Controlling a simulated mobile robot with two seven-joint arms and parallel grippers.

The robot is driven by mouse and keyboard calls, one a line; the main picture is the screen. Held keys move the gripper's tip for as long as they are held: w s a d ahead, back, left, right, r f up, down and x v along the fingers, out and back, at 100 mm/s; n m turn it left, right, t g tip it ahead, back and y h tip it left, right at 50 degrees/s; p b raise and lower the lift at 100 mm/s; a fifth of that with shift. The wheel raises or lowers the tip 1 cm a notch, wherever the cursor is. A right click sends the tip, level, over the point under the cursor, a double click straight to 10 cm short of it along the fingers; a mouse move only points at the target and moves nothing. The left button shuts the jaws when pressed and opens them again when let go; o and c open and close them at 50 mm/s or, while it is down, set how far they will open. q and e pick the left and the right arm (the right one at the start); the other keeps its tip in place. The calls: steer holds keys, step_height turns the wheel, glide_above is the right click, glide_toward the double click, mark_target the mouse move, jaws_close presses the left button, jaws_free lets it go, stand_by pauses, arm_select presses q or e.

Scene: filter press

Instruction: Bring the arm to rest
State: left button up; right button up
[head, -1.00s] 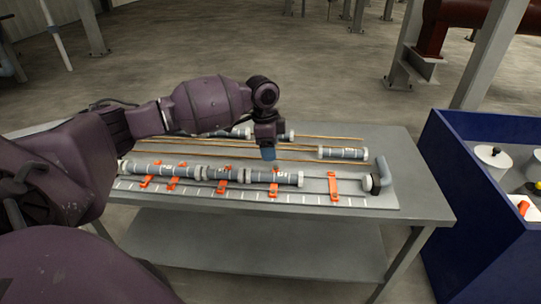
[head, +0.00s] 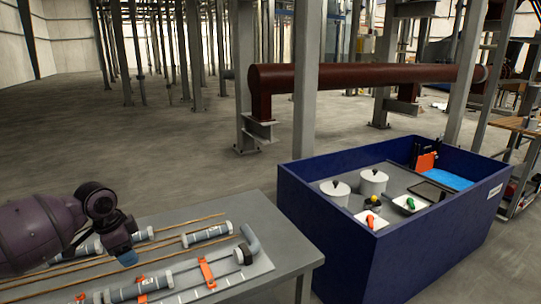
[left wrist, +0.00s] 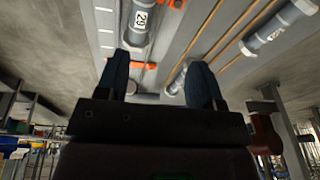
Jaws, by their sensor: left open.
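My left gripper (head: 124,250) is above the grey table (head: 262,228), at the lower left of the head view. In the left wrist view its two blue fingers (left wrist: 158,80) stand apart with nothing between them. Below and around it lie grey pipe pieces with white ends, one of them (head: 207,235) near the table's middle. The part-assembled pipe (head: 142,288) lies in orange clamps at the front. A grey elbow (head: 249,240) is at its right end. My right gripper is not in view.
A blue bin (head: 345,235) stands right of the table. It holds white containers (head: 373,183), small coloured-topped items and a blue sheet. A dark red pipe on steel supports (head: 370,77) is behind. Brown rods (head: 170,229) lie along the table. Open floor is at the back left.

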arm_select(q)
steer(key=w+d+r+t, duration=0.3)
steer(key=w+d+t, duration=0.3)
steer(key=s+d+f+n+t+h, duration=0.25)
steer(key=s+d+f+t, duration=0.25)
steer(key=s+d+f, duration=0.25)
steer(key=s+f+n+y, duration=0.1)
steer(key=s+f+n, duration=0.1)
steer(key=s+f, duration=0.4)
steer(key=s+a+f+n+g+y, duration=0.1)
steer(key=s+f, duration=0.5)
steer(key=s, duration=0.7)
steer(key=s+f+n+g+y, duration=0.1)
steer(key=s+f+n, duration=0.3)
steer(key=s, duration=0.6)
step_height(320, 180, down, 2)
steer(key=shift+s+a+y, duration=0.35)
steer(key=shift+a, duration=0.05)
